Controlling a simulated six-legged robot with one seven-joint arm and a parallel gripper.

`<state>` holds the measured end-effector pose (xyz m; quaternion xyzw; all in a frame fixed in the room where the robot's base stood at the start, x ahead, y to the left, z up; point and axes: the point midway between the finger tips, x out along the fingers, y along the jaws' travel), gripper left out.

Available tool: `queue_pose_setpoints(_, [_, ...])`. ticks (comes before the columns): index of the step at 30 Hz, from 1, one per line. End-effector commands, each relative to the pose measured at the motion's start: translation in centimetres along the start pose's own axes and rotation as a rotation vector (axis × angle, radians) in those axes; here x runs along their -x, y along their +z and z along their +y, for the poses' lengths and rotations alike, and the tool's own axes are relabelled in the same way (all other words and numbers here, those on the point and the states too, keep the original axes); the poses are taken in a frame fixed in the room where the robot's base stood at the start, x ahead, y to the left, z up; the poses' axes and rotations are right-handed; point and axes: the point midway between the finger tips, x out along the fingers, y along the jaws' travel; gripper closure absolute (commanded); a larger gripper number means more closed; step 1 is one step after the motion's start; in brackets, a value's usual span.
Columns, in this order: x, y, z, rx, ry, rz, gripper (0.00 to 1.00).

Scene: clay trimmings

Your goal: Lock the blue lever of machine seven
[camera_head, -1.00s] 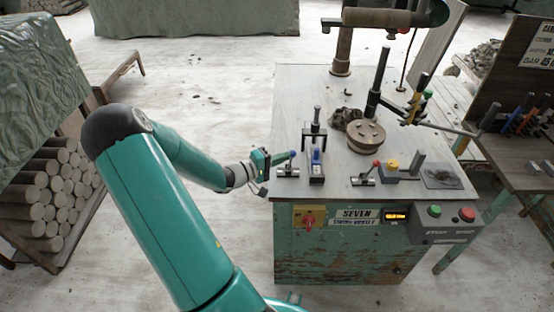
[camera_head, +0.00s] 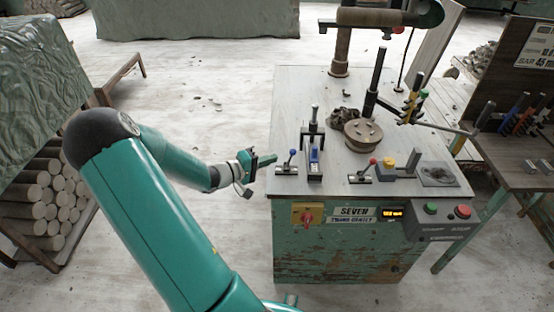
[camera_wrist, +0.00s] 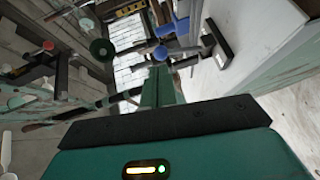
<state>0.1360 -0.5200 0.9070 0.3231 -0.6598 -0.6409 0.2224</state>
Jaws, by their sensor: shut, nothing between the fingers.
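The blue-knobbed lever (camera_head: 292,153) stands on a small metal base at the left front of the machine top marked SEVEN. Its rod leans slightly right in the head view. Its blue ball (camera_wrist: 160,53) also shows in the wrist view, beyond the fingertips. My gripper (camera_head: 273,158) is shut and empty, just left of the lever, with a small gap between them in the head view. The green fingers (camera_wrist: 157,88) are together in the wrist view. Whether the lever is latched cannot be told.
A blue-handled clamp (camera_head: 314,156) stands close right of the lever. A red switch (camera_head: 307,216) sits on the front panel.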

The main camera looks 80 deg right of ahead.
Motion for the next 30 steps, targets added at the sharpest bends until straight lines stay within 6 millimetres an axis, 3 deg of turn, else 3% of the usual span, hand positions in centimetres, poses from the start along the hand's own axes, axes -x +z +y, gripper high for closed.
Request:
queue_pose_setpoints(6, [4.5, -0.3, -0.1, 0.000, -0.002, 0.005, 1.00])
queue_pose_setpoints(13, [8.1, -0.4, -0.1, 0.000, -0.001, 0.004, 1.00])
queue_pose_setpoints(30, [9.0, -0.2, -0.1, 0.000, 0.000, 0.001, 1.00])
